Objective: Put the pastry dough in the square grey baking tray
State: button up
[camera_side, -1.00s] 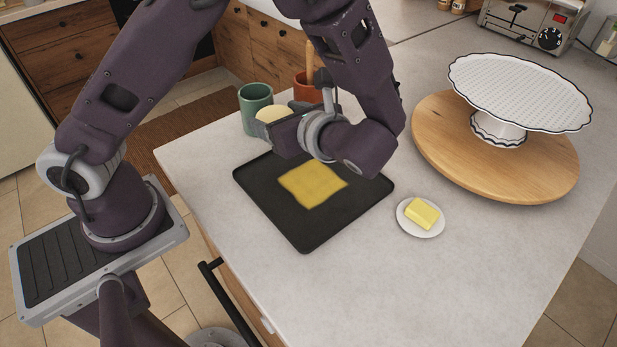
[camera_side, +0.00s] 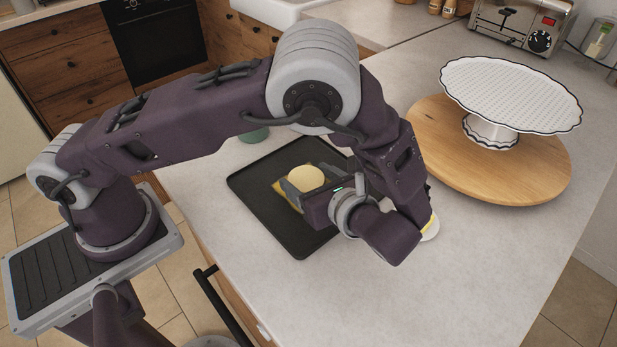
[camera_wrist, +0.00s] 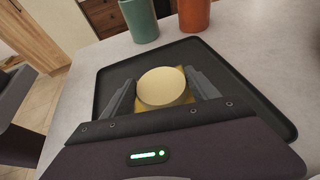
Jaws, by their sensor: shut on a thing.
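The pastry dough, a pale round lump (camera_side: 306,178), is between the fingers of my gripper (camera_side: 303,184), which is shut on it. The dough also shows in the wrist view (camera_wrist: 163,88) with a dark finger on each side. The square dark grey baking tray (camera_side: 262,205) lies flat on the counter, with a yellow sheet (camera_side: 284,196) in its middle. The dough is over the sheet. I cannot tell whether it touches it or hangs just above. My gripper and wrist hide the tray's right part in the side view.
A green cup (camera_wrist: 140,18) and an orange-red pot (camera_wrist: 195,13) stand behind the tray. A white cake stand (camera_side: 512,95) sits on a round wooden board (camera_side: 470,175) at right. A small white plate (camera_side: 431,232) is mostly hidden by my wrist. The front counter is clear.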

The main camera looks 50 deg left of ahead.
jog(key=o, duration=1.5)
jog(key=shift+f, duration=0.1)
